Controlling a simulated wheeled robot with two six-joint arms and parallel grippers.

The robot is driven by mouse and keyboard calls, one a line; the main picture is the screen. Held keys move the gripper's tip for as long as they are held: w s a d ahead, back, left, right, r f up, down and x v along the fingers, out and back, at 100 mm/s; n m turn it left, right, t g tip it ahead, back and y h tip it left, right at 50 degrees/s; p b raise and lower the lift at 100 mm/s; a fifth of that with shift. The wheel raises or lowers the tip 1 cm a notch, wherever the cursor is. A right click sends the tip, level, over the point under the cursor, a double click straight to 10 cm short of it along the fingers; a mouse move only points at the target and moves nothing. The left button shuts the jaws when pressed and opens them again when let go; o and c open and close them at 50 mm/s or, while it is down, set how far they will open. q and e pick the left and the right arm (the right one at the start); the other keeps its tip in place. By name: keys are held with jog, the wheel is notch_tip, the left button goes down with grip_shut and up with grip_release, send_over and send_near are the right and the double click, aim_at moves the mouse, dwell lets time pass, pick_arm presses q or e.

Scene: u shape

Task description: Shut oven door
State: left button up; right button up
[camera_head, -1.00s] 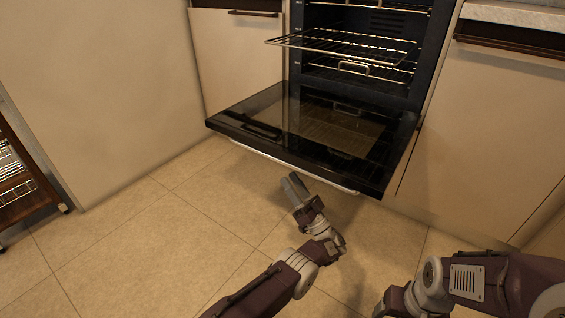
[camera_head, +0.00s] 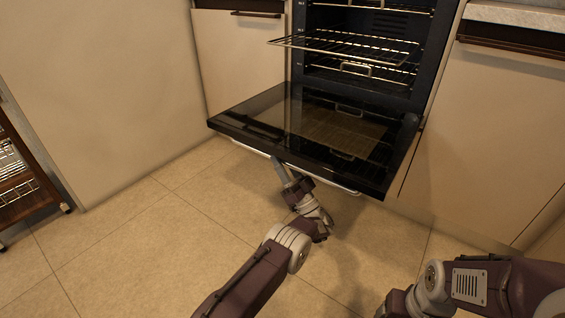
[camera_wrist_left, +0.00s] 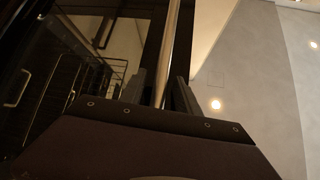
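The oven door (camera_head: 225,122) is dropped open, about level, its black glass panel facing up in the head view. Its silver handle bar (camera_head: 250,149) runs along the front edge, and it also shows in the wrist view (camera_wrist_left: 170,45). My left gripper (camera_head: 279,168) is at the door's front edge, just below it; its tips are partly hidden there. In the wrist view the left fingers (camera_wrist_left: 160,92) are apart, with the bar seen in the gap between them; contact is not clear. My right gripper is out of the picture; only part of the right arm shows.
A wire rack (camera_head: 345,45) sticks out of the open oven cavity above the door. Beige cabinets (camera_head: 480,130) flank the oven. A wooden cart (camera_head: 22,185) stands at the far left. The tiled floor (camera_head: 140,240) in front is clear.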

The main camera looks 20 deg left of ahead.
pick_arm(q)
grip_shut()
dwell(1.3)
